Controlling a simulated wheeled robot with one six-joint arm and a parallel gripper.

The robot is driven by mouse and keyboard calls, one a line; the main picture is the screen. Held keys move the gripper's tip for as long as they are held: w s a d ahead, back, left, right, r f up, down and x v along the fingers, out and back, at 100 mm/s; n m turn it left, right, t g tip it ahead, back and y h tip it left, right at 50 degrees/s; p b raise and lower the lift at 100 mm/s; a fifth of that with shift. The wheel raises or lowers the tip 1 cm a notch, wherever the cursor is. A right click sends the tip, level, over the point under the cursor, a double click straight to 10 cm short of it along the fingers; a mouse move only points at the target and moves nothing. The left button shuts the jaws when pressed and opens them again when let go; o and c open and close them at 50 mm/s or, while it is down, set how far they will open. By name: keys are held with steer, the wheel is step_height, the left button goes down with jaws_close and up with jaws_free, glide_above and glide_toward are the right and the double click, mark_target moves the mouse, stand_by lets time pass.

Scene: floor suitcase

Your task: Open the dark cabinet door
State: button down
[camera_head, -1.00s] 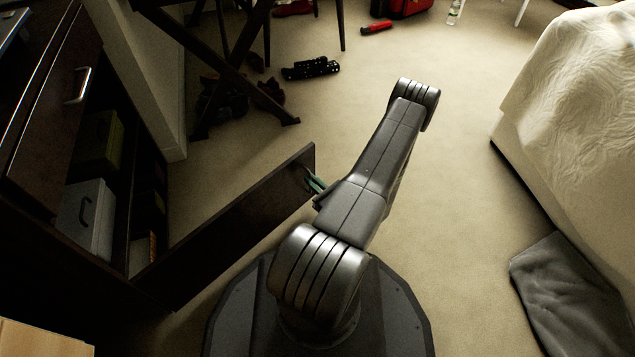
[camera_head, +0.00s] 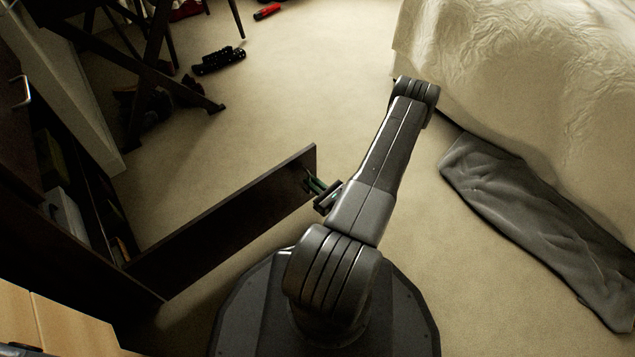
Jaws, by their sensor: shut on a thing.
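The dark cabinet door (camera_head: 225,225) stands swung wide open, out from the dark cabinet (camera_head: 50,240) at the left. Its free edge is near the middle of the picture, beside my arm. The handle itself is mostly hidden by the fingers and arm. Inside the open cabinet, a white box (camera_head: 67,215) and dark shelves show.
A bed with a pale cover (camera_head: 500,70) stands at the upper right. A grey cloth (camera_head: 535,215) lies on the carpet beside it. A dark crossed-leg stand (camera_head: 150,75) and a black object (camera_head: 218,60) are at the upper left. Carpet between them is clear.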

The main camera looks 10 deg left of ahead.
steer(key=shift+s+a, duration=0.15)
steer(key=shift+s, duration=0.45)
steer(key=shift+f, duration=0.1)
steer(key=c, duration=1.5)
jaws_free()
steer(key=shift+a, duration=0.1)
steer(key=shift+c, duration=0.2)
steer(key=shift+w+d, duration=0.15)
steer(key=shift+d, duration=0.05)
